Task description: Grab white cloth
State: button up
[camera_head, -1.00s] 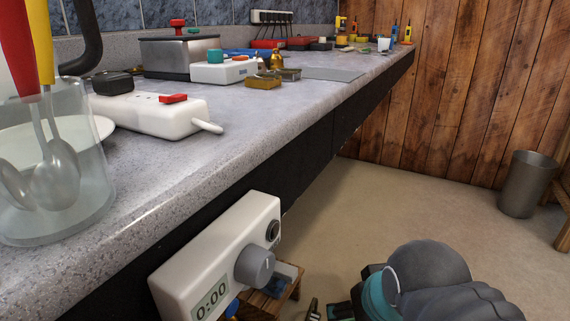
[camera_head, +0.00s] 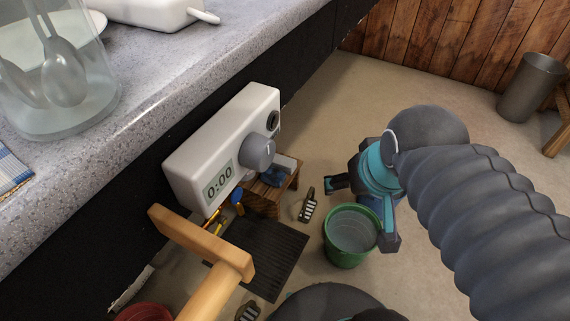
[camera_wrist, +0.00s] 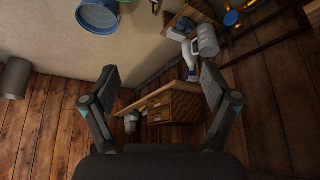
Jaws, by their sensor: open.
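I cannot make out a plain white cloth for certain. A blue-and-white checked cloth (camera_head: 12,172) lies on the counter at the left edge of the head view, cut off by the frame. A small pale item lies beside something blue on the low wooden stool (camera_head: 268,190); I cannot tell whether it is cloth.
A green bucket (camera_head: 350,250) stands beside a black mat (camera_head: 262,262) and a brush (camera_head: 307,206). A white timer (camera_head: 215,150) is on the counter's front. A wooden handle (camera_head: 205,240) juts in front. A metal bin (camera_head: 530,88) stands at right.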

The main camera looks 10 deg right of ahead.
aim_at(287, 165)
jog(key=k, duration=1)
jog(key=z, duration=1.55)
jog(key=i, duration=1.25)
jog(key=u, duration=2.25)
jog(key=i, duration=0.5)
jog(key=u, duration=0.05)
